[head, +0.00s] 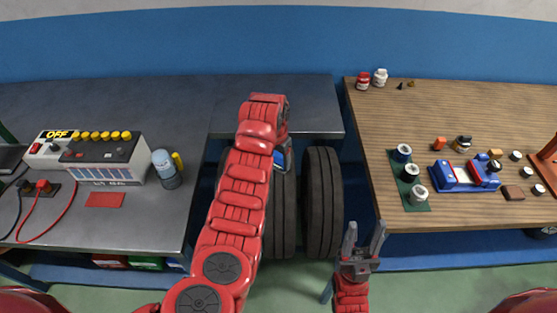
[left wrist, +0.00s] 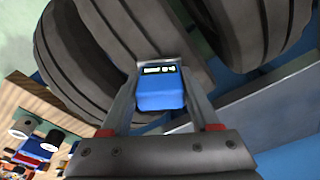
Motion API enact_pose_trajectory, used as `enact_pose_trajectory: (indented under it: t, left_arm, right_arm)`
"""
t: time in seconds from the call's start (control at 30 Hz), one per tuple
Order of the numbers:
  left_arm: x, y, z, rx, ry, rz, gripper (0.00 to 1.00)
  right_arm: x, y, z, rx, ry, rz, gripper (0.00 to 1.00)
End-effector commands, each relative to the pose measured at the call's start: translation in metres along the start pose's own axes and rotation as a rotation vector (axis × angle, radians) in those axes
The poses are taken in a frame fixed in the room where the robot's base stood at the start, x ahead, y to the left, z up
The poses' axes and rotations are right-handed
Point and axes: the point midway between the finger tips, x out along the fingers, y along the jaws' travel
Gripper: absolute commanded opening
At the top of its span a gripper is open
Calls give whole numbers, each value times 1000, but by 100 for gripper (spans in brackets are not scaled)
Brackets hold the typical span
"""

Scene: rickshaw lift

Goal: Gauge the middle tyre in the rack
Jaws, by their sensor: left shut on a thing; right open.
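The tyres stand side by side in the gap between two benches. The right tyre (head: 322,200) shows clearly, the middle tyre (head: 284,215) is partly behind my left arm, and the left one is mostly hidden. My left gripper (head: 283,150) is shut on a blue gauge (left wrist: 161,92) with a small lit display, whose characters are too small to read. In the left wrist view the gauge's far end is at the tread of the middle tyre (left wrist: 150,32); I cannot tell whether it touches. My right gripper (head: 365,234) is open and empty, beside the wooden bench's front-left corner.
The wooden bench (head: 450,105) at right carries a green mat (head: 420,188) with several rolls, a blue tool and small parts. The grey bench (head: 160,105) at left carries a battery (head: 100,165), a charger reading OFF, a bottle (head: 166,170) and cables. Green floor lies below.

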Motion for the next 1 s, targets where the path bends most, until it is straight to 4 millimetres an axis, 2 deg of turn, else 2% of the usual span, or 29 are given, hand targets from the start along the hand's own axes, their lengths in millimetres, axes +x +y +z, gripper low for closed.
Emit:
enact_pose_trajectory:
  t: [0.53, 1.0]
  left_arm:
    - [-1, 1, 2, 0, -6, 2, 18]
    - [-41, 0, -5, -1, 0, 0, 18]
  right_arm:
    - [0, 0, 0, 0, 0, 0, 50]
    - [3, 0, -1, 0, 0, 0, 50]
